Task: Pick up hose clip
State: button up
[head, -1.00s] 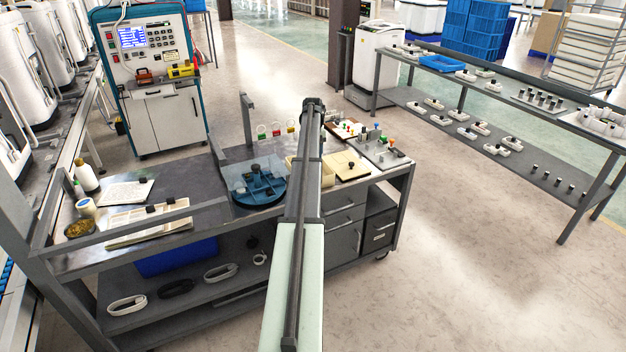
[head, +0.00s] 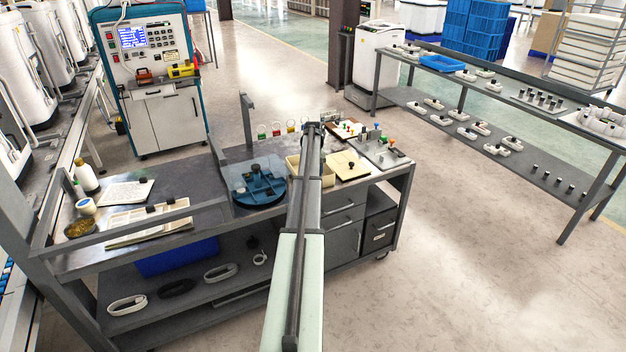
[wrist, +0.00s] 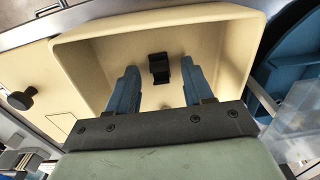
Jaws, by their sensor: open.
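The hose clip is probably the small black piece (wrist: 159,68) lying in a cream bin in the wrist view. The cream bin (wrist: 85,60) has sloping walls; it also shows in the head view (head: 293,167), partly hidden behind my arm. My gripper (wrist: 158,75) is open, with two blue fingers reaching into the bin, one on each side of the black piece. I cannot tell whether the fingers touch it. In the head view my arm hides the gripper.
A round blue fixture (head: 258,190) with a clear cover stands left of the bin on the workbench. A board with a black knob (head: 348,168) lies to the right. Papers and small containers lie at the bench's left end. A side rail runs along the bench's front left.

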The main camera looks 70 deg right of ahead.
grip_shut()
dwell(0.3)
